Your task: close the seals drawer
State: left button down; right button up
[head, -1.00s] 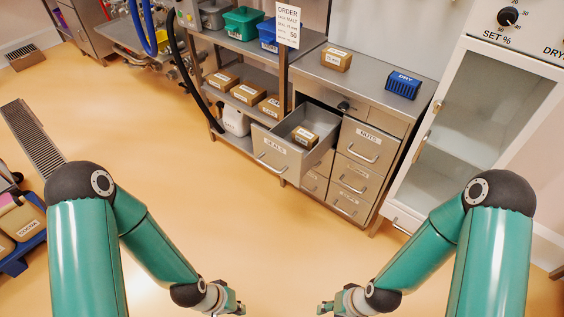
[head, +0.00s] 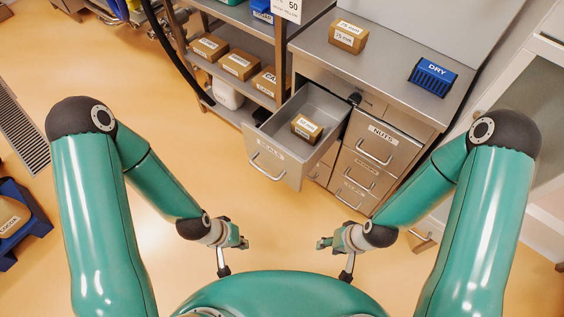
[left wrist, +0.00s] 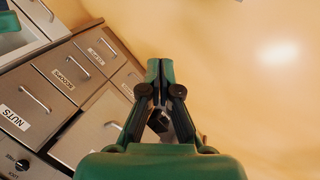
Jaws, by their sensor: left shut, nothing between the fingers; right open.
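The seals drawer (head: 267,160) is pulled out of the metal cabinet, its label reading SEALS above a bar handle (head: 268,168). A small brown box (head: 306,128) lies inside it. My left gripper (head: 243,243) is shut and empty, low in front of the drawer and apart from it. In the left wrist view its fingers (left wrist: 160,70) are together, with cabinet drawers to the left. My right gripper (head: 322,243) is open and empty, also apart from the drawer.
The NUTS drawer (head: 380,141) and the drawers below it are closed. A brown box (head: 347,37) and a blue DRY container (head: 433,77) stand on the cabinet top. Shelves with brown boxes (head: 240,65) stand to the left. The floor before the cabinet is clear.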

jog(key=shift+w, duration=0.1)
jog(key=shift+o, duration=2.2)
jog(key=shift+f+b, duration=0.2)
jog(key=shift+b, duration=0.1)
jog(key=o, duration=0.4)
notch_tip(320, 180, down, 13)
jog(key=b, duration=1.2)
jog(key=shift+b, duration=0.4)
notch_tip(320, 180, down, 37)
jog(key=b, duration=3.7)
pick_arm(q)
jog(key=m+t+h+p, duration=0.55)
jog(key=m+t, duration=0.85)
jog(key=m, duration=1.3)
send_near(289, 167)
jog(key=shift+h, duration=0.55)
jog(key=p+x, duration=0.1)
jog(key=x, duration=0.1)
jog(key=p+x, duration=0.1)
jog(key=p, duration=0.1)
jog(key=f+p+x, duration=0.1)
jog(key=p+x, duration=0.1)
jog(key=shift+w, duration=0.45)
jog(key=shift+x, duration=0.75)
pick_arm(e)
notch_tip(289, 167, up, 10)
jog(key=shift+r, duration=0.25)
